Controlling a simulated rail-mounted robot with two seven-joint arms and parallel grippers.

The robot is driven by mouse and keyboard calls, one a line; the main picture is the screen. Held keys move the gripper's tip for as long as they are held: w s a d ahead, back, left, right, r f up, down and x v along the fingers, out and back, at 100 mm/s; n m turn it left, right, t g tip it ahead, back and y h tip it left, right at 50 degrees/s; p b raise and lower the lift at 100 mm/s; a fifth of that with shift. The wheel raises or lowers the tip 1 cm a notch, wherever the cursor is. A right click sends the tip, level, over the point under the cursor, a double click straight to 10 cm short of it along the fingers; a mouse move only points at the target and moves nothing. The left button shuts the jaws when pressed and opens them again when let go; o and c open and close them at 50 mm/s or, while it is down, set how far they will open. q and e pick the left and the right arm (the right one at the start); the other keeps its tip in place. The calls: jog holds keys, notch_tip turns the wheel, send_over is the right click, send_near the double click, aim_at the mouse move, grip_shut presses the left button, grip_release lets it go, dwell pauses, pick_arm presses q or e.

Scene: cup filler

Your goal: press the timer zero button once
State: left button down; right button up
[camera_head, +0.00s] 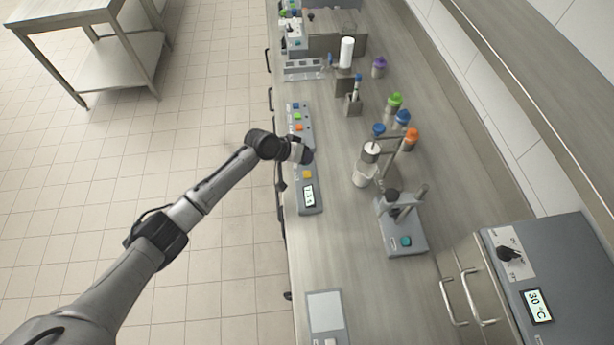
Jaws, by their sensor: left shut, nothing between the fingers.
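A long grey control panel lies along the left edge of the bench. Its near part (311,207) has a small lit display (309,194) and a yellow-orange button (307,174). Its far part has a blue (295,106), a green (297,115) and an orange button (299,127). I cannot read which button is the timer zero one. My left gripper (306,156) is shut and empty, over the middle of the panel, just beyond the yellow-orange button. It hides the panel beneath it, and I cannot tell whether it touches. My right gripper is out of view.
Right of the panel stand a clear cup (363,175), a grey stand device (402,233) with a teal button, and several colour-capped bottles. A heater box (538,290) reads 30 °C at the lower right. A flat scale-like device (325,312) lies nearer. Bench between is clear.

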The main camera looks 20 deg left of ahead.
aim_at(306, 172)
pick_arm(q)
notch_tip(306, 172, down, 3)
jog(key=shift+b, duration=1)
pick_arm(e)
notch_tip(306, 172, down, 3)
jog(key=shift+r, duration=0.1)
pick_arm(q)
jog(key=shift+f+b, duration=0.55)
jog(key=shift+f, duration=0.4)
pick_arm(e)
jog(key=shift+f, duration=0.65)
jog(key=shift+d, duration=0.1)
pick_arm(q)
jog(key=shift+f, duration=0.15)
jog(key=shift+f, duration=0.25)
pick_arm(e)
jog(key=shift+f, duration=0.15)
pick_arm(q)
jog(key=shift+f+b, duration=0.15)
jog(key=shift+b, duration=0.15)
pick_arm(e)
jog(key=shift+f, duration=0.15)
